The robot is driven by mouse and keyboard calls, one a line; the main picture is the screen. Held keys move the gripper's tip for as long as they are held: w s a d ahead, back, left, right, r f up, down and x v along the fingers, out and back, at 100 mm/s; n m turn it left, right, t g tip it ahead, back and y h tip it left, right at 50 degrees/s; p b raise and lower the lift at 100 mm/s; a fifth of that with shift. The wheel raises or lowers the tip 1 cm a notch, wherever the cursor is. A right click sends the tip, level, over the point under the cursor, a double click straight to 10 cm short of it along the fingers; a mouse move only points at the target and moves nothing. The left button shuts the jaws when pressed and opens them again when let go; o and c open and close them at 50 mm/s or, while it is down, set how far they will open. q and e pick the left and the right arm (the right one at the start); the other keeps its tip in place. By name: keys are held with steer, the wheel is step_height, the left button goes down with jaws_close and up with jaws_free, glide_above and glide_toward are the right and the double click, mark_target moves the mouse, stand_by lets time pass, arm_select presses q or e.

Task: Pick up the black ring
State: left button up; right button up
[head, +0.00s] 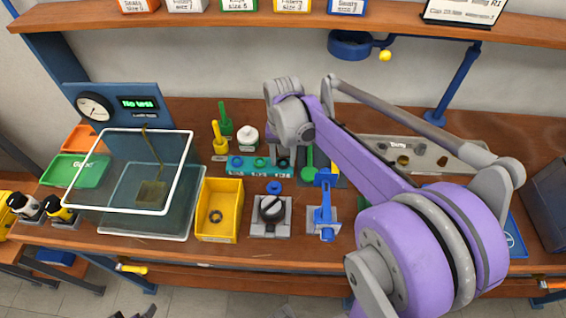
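A small black ring (216,216) lies flat on the floor of the yellow bin (233,237), left of the table's middle. My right arm reaches in from the lower right and bends down over the teal strip (248,168) behind the bin. My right gripper (283,161) is at the right end of this strip, behind and to the right of the black ring, apart from it. Its fingers are small, dark and partly hidden, so their opening and any hold are unclear. Dark grey tips at the bottom edge appear to be my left gripper (134,313), mostly cut off.
A clear tank (117,210) with a white rim stands left of the bin. A black-knobbed fixture (271,211) and a blue clamp (325,213) stand to its right. Green and yellow upright tools (219,138) stand behind. A grey parts tray (396,153) is partly behind my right arm.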

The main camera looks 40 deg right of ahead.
jaws_close()
